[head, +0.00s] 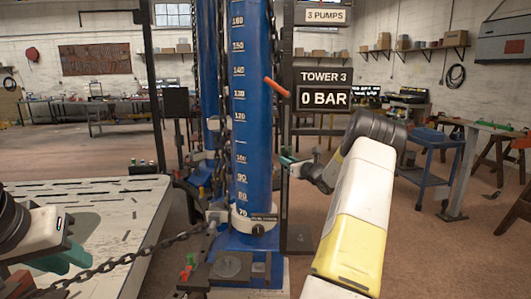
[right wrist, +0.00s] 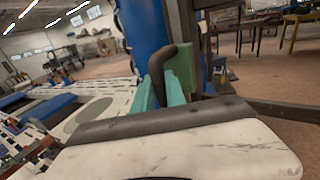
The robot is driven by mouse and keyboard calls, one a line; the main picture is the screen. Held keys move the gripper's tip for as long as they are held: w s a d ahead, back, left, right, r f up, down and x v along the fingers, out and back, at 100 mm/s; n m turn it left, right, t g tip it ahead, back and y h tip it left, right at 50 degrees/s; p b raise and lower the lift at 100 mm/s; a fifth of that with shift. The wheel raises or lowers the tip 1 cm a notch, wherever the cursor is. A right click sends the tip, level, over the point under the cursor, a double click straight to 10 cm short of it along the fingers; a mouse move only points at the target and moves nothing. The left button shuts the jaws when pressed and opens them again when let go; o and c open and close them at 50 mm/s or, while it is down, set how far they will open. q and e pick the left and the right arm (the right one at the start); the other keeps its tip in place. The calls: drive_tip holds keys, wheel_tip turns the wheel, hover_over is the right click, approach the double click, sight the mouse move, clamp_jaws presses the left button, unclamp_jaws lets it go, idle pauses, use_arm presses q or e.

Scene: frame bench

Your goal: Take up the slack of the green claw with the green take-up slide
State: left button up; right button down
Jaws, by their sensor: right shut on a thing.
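A green block (right wrist: 217,52), which looks like the green take-up slide, stands upright against a dark post in the right wrist view. A dark bent handle (right wrist: 168,62) is in front of it. My right gripper (right wrist: 166,88) has its teal fingers shut on this handle; in the head view it reaches the post right of the blue tower (head: 252,120). My left gripper (head: 68,257) is at the lower left by a dark chain (head: 125,260), its finger gap unclear. A small green part (head: 185,273) lies at the tower's foot; I cannot tell if it is the green claw.
The pale slotted bench (head: 90,200) fills the left. A red lever (head: 277,87) sticks out from the tower. A display (head: 323,97) reads 0 BAR. A blue cart (head: 432,160) stands at the right, with open floor before it.

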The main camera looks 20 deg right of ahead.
drive_tip(key=shift+r, duration=0.2)
drive_tip(key=c, duration=1.4)
unclamp_jaws()
drive_tip(key=shift+r, duration=0.1)
drive_tip(key=shift+s, duration=0.1)
drive_tip(key=s, duration=0.5)
drive_tip(key=s+d, duration=0.1)
drive_tip(key=s, duration=0.1)
drive_tip(key=shift+s+d, duration=0.1)
drive_tip(key=shift+s, duration=0.2)
